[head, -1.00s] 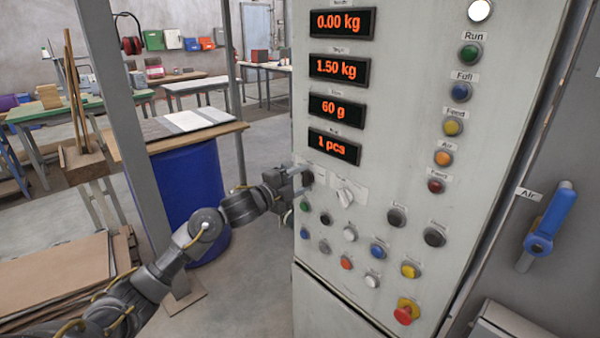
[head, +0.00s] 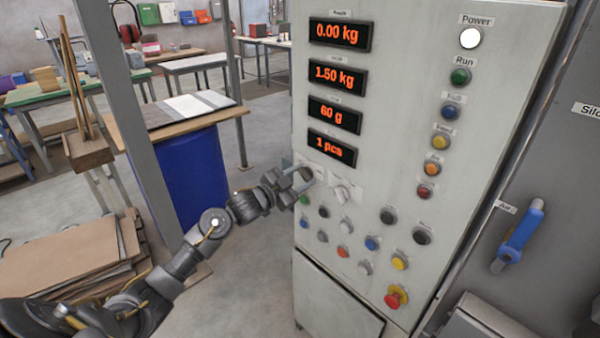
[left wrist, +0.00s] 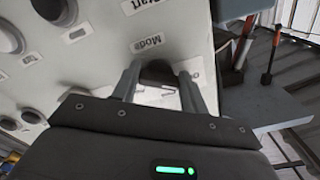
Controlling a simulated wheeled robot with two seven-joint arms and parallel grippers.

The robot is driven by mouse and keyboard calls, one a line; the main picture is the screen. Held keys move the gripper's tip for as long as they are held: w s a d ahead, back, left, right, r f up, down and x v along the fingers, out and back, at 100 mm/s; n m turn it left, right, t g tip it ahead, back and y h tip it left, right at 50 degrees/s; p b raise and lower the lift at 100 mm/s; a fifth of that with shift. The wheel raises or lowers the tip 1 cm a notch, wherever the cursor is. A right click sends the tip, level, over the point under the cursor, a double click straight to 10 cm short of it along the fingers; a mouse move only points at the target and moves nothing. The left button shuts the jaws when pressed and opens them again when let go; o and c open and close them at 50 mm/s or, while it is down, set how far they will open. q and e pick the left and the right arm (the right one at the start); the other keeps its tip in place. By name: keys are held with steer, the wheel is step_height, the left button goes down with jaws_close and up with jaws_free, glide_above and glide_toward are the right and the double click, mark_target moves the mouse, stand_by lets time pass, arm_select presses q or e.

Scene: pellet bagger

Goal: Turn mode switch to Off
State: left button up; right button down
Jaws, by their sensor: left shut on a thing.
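The mode switch (left wrist: 158,72) is a dark round knob under an upside-down "Mode" label in the left wrist view. My left gripper (left wrist: 160,85) has one finger on each side of it and is shut on it. In the head view my left gripper (head: 303,179) is at the left edge of the grey control panel (head: 385,120), just below the "1 pcs" display. There the switch is mostly hidden by the fingers, and its pointer setting cannot be read. My right gripper is not in view.
A white-knobbed selector (head: 342,194) sits just right of my gripper. Several push buttons lie below, with a red emergency stop (head: 395,297) at lower right. The power lamp (head: 470,38) is lit white. A blue drum (head: 195,185) stands left of the panel.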

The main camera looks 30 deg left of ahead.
arm_select(q)
steer(key=shift+f+n, duration=0.1)
steer(key=shift+n, duration=0.2)
stand_by(0.4)
steer(key=o, duration=1)
steer(key=shift+s, duration=0.1)
steer(key=shift+b+v, duration=1.25)
steer(key=shift+v, duration=4.1)
